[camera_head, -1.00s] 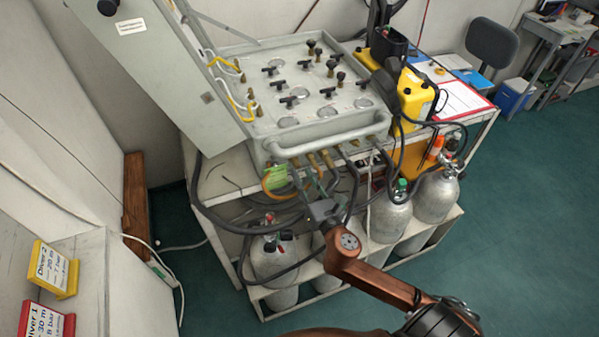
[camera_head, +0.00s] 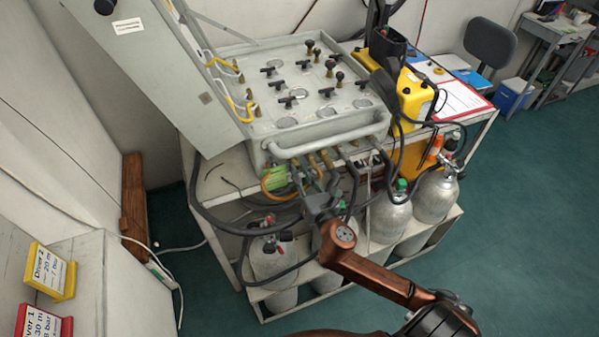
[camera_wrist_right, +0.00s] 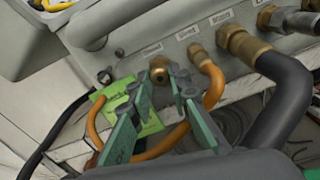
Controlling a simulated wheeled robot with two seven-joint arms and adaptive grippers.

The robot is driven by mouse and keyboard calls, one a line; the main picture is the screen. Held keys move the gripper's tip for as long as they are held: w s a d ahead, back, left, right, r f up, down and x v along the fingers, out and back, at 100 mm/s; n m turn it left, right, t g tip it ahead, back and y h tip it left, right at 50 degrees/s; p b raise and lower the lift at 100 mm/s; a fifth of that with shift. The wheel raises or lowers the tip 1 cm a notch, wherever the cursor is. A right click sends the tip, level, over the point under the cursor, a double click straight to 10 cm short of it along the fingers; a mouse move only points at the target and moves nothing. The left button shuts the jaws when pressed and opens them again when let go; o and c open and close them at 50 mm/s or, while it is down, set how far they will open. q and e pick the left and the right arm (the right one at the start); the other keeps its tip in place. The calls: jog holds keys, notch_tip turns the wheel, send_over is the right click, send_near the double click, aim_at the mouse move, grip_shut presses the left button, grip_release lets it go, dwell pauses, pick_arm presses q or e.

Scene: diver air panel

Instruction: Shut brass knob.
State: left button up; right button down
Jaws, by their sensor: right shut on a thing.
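The brass knob (camera_wrist_right: 158,68) is on the front face of the grey air panel (camera_head: 325,140), below a small label. My right gripper (camera_wrist_right: 164,82) is at that front face, with its two green-padded fingers on either side of the knob. The fingers are shut on the knob, with only its end showing between the tips. In the head view my right gripper (camera_head: 308,187) is below the panel's front rail, and the knob is hard to make out there among the fittings. My left gripper is not in view.
An orange hose (camera_wrist_right: 213,88) on a brass fitting and a thick black hose (camera_wrist_right: 285,85) are close to the right of the knob. A green tag (camera_wrist_right: 150,122) hangs behind the fingers. Gas cylinders (camera_head: 392,218) stand on the rack below.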

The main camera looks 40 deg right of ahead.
jog(key=shift+r+m+p, duration=0.1)
jog(key=shift+m+p, duration=1.05)
jog(key=shift+m, duration=0.45)
jog(key=m+p, duration=0.1)
jog(key=m, duration=0.2)
jog(key=shift+m, duration=0.4)
jog(key=m+p, duration=0.1)
jog(key=m, duration=0.2)
jog(key=shift+m, duration=0.3)
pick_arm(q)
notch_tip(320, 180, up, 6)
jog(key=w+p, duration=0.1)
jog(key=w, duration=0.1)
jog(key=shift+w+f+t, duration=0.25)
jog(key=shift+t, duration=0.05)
pick_arm(e)
jog(key=shift+f+m, duration=0.2)
jog(key=shift+m, duration=1.5)
jog(key=c, duration=2.1)
grip_release()
